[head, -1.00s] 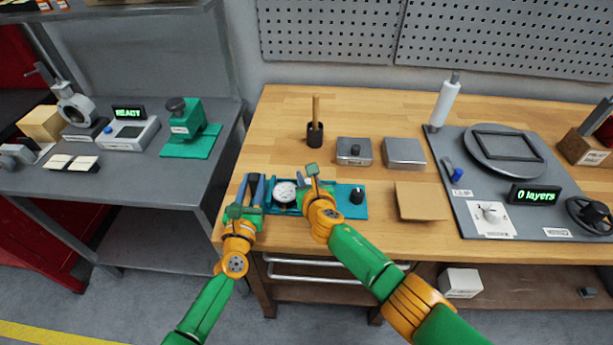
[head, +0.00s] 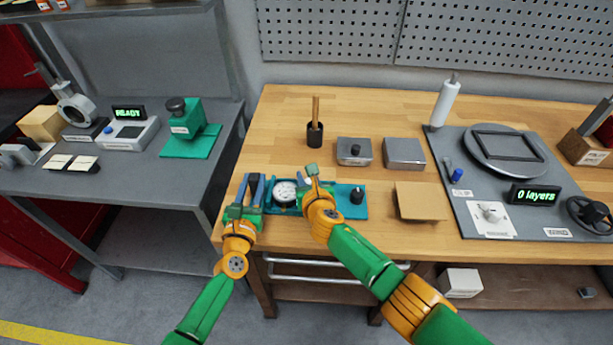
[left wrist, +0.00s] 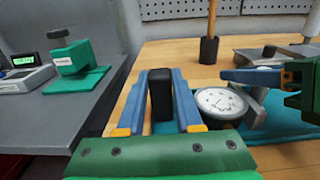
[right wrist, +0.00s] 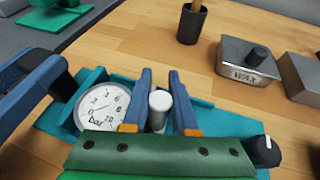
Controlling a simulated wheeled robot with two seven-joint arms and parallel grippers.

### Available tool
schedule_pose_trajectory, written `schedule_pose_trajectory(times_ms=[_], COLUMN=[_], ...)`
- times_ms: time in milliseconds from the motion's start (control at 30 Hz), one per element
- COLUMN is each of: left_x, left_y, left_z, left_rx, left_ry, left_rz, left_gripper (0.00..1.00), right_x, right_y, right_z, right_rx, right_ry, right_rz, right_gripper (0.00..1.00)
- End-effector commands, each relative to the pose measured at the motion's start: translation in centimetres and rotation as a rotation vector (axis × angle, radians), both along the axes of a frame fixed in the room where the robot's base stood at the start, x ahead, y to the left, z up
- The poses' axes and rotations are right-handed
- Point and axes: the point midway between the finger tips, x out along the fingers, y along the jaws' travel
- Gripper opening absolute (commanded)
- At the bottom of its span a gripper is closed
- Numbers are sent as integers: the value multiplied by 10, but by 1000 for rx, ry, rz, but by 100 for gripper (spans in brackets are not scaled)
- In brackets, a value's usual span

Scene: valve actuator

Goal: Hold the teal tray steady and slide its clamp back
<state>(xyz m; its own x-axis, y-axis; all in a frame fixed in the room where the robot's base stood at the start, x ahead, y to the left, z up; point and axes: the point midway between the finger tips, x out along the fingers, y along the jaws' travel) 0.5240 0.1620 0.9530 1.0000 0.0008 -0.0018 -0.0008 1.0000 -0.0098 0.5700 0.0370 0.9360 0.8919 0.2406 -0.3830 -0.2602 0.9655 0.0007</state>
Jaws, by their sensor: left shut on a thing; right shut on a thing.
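The teal tray (head: 342,212) lies on the wooden bench near its front edge. It carries a round pressure gauge (head: 285,192) and a black dial (head: 357,195) at its right end. In the left wrist view, my left gripper (left wrist: 162,102) is shut on an upright black handle (left wrist: 161,92) at the tray's left end. In the right wrist view, my right gripper (right wrist: 159,106) is shut on a silver cylindrical post (right wrist: 159,104), apparently the clamp's, just right of the gauge. The clamp's lower part is hidden by my gripper.
Behind the tray stand a black cup with a wooden stick (head: 315,132) and two grey metal boxes (head: 354,151), (head: 404,153). A tan board (head: 421,200) lies right of the tray. A grey panel (head: 455,215) fills the bench's right side.

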Motion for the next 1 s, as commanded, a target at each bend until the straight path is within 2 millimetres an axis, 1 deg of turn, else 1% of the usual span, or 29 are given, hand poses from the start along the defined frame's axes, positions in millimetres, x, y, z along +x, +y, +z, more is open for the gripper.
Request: schedule_pose_trajectory(times_ms=[67,200,333,433,667,700,767,800,1000], left_x=[0,0,0,0,0,0,0,0,0], left_y=[0,1,1,1,1,1,1,1,0], left_z=[0,0,0,0,0,0,0,0,0], left_rx=[-1,-1,-1,-1,0,0,0,0,0], left_ry=[-1,-1,-1,-1,-1,-1,-1,-1,-1], left_rz=[0,1,2,2,2,2,2,2,1], left_gripper=[0,0,0,0,0,0,0,0,0], right_x=[0,1,1,0,0,0,0,0,0], right_y=[-5,-31,-48,-52,-52,-52,-52,-52,-51], right_z=[-1,0,0,0,0,0,0,0,0], right_rx=[-1,-3,-3,-2,-1,-1,-1,-1,0], right_ry=[0,-2,-2,0,1,1,1,1,0], right_rz=[-3,-4,-3,-2,-2,-2,-2,-1,-1], right_gripper=[0,0,0,0,0,34,50,56,56])
